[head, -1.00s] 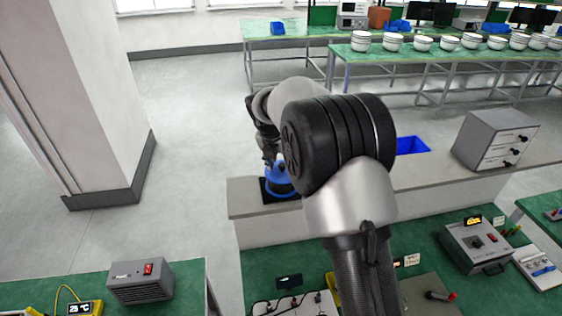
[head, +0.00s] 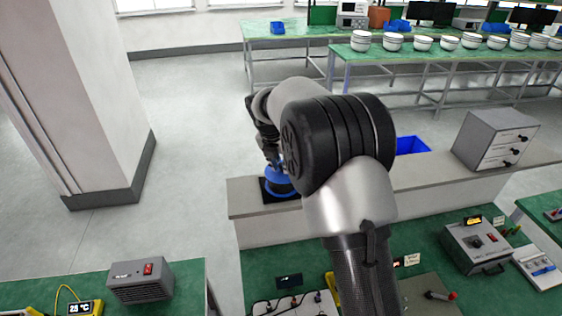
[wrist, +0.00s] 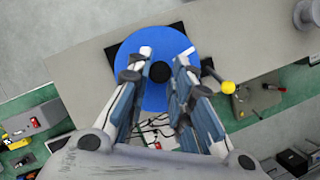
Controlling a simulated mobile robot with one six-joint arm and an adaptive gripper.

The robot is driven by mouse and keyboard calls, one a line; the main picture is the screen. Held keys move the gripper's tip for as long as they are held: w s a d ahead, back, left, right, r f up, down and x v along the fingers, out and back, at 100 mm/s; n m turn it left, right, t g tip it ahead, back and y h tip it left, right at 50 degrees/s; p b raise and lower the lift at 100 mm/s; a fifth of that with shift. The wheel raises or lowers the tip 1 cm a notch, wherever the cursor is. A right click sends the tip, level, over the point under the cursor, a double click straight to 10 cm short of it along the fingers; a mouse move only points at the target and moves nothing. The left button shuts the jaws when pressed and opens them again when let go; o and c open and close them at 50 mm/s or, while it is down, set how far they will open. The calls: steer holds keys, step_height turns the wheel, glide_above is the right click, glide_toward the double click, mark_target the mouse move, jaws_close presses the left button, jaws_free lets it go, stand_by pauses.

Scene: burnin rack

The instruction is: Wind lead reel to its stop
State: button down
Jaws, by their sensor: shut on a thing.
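The lead reel is a round blue disc (wrist: 154,98) with a black hub (wrist: 160,71) at its middle, on a dark square base at the edge of a grey ledge. In the head view the reel (head: 280,182) shows low beside my arm, partly hidden by it. My gripper (wrist: 163,62) reaches over the disc, one finger on each side of the hub, and is shut on the reel at the hub. The exact contact is hard to make out. A yellow ball on a dark stem (wrist: 228,87) stands just right of the right finger.
Green benches with instruments (head: 478,243) lie in front. A white pillar (head: 90,90) stands at left. The wrist view shows cables below the reel.

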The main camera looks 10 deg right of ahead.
steer(key=m+p, duration=0.3)
steer(key=shift+w+a+r+g+h, duration=0.1)
steer(key=shift+a+r+g+h, duration=0.1)
steer(key=shift+g+h, duration=0.2)
steer(key=shift+w+f+m+h+p, duration=0.15)
steer(key=shift+m+h+p, duration=0.25)
steer(key=shift+m, duration=0.5)
steer(key=c, duration=1.4)
jaws_free()
steer(key=v, duration=1.2)
steer(key=shift+w+d, duration=0.1)
steer(key=shift+d, duration=0.1)
